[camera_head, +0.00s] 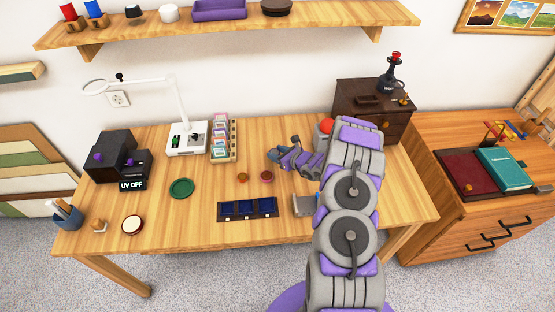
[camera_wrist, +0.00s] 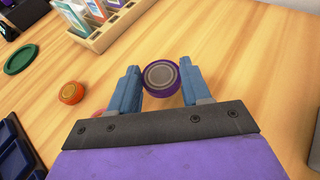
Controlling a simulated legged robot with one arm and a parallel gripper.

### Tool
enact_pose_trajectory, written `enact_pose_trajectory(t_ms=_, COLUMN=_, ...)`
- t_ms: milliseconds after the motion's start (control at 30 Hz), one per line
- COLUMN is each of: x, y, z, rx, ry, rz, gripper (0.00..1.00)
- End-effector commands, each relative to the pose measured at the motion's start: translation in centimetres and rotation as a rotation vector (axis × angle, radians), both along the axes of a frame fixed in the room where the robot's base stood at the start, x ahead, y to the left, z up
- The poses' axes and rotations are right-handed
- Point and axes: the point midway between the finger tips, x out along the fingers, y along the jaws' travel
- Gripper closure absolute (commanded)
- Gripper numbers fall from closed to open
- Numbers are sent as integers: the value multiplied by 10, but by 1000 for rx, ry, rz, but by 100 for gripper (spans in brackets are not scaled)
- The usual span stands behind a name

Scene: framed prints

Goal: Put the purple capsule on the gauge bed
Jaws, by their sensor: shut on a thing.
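The purple capsule (camera_wrist: 162,78) is a round piece with a grey top face. In the wrist view it sits between the two blue fingers of my gripper (camera_wrist: 161,84), which is shut on it. In the head view my gripper (camera_head: 274,156) is over the middle of the table, right of the card rack; the capsule cannot be made out there. I cannot tell for certain which fixture is the gauge bed. A dark tray with blue compartments (camera_head: 247,217) lies at the table's front, and a grey block (camera_head: 303,205) stands right of it, partly hidden by my arm.
An orange capsule (camera_wrist: 71,93) and a dark red one (camera_head: 267,175) lie near the gripper. A green disc (camera_head: 181,188), a card rack (camera_head: 233,152), a lamp (camera_head: 187,138) and a UV box (camera_head: 107,157) stand left. A dark drawer cabinet (camera_head: 370,106) is behind my arm.

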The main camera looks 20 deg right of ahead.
Motion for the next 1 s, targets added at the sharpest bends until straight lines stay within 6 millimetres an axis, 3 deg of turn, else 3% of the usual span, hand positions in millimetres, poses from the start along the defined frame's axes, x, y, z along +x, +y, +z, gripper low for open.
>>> enact_pose_trajectory(t_ms=33, x=-2, y=-1, z=-12, rx=2, ry=5, rz=-2, gripper=82)
enact_pose_trajectory(t_ms=167, x=-2, y=0, z=-30, rx=4, ry=5, rz=-1, gripper=82)
enact_pose_trajectory(t_ms=467, x=-2, y=1, z=-31, rx=3, ry=3, rz=-1, gripper=82)
enact_pose_trajectory(t_ms=500, x=-2, y=1, z=-31, rx=3, ry=3, rz=-1, gripper=48)
enact_pose_trajectory(t_ms=733, x=-2, y=1, z=-31, rx=3, ry=3, rz=-1, gripper=27)
enact_pose_trajectory(t_ms=1000, x=-3, y=0, z=-30, rx=3, ry=3, rz=-2, gripper=27)
